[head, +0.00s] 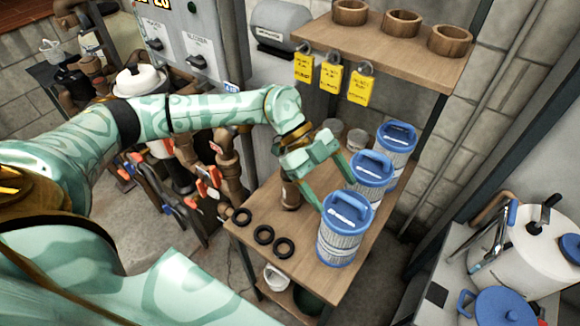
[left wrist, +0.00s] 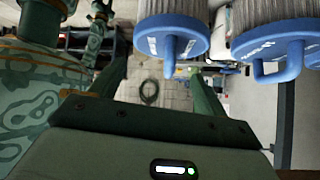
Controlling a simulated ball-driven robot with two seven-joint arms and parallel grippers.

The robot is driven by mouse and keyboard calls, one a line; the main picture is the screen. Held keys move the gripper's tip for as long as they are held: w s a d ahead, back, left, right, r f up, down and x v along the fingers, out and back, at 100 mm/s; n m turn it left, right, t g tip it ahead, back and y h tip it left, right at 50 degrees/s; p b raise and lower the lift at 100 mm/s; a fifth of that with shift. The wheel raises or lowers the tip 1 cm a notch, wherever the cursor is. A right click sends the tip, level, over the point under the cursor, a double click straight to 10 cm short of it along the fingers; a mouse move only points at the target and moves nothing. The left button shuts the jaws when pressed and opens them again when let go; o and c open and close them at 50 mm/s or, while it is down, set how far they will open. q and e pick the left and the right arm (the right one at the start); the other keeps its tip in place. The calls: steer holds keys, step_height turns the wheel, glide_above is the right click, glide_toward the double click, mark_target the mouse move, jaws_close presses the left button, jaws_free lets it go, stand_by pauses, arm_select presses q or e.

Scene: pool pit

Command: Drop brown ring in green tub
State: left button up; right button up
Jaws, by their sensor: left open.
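Three brown rings, thick and wood-like, stand on the upper shelf: a left one (head: 349,12), a middle one (head: 401,23) and a right one (head: 449,40). A dark green tub (head: 309,298) shows partly under the table edge, beside a white tub (head: 277,281). My left gripper (head: 336,195) is open and empty above the table, close to the blue-topped cartridges. It also shows open in the left wrist view (left wrist: 158,72).
Several blue-topped cartridges (head: 342,240) crowd the table's right side. Yellow tags (head: 331,78) hang under the upper shelf. A brown cylinder (head: 290,195) stands below my left gripper. A white canister (head: 520,245) is at right.

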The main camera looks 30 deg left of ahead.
arm_select(q)
steer(key=w+a+r+t+y+p, duration=0.1)
steer(key=w+a+r+y, duration=0.2)
steer(key=a+y, duration=0.3)
steer(key=w+a+r+t+y, duration=0.1)
steer(key=w+a+r+y, duration=0.3)
steer(key=a, duration=0.3)
step_height(320, 180, down, 10)
steer(key=shift+s+a+f, duration=0.15)
steer(key=f, duration=0.6)
steer(key=shift+w+a, duration=0.25)
steer(key=shift+a, duration=0.1)
steer(key=shift+r, duration=0.1)
steer(key=c, duration=1.1)
steer(key=shift+c, duration=0.3)
steer(key=shift+r, duration=0.15)
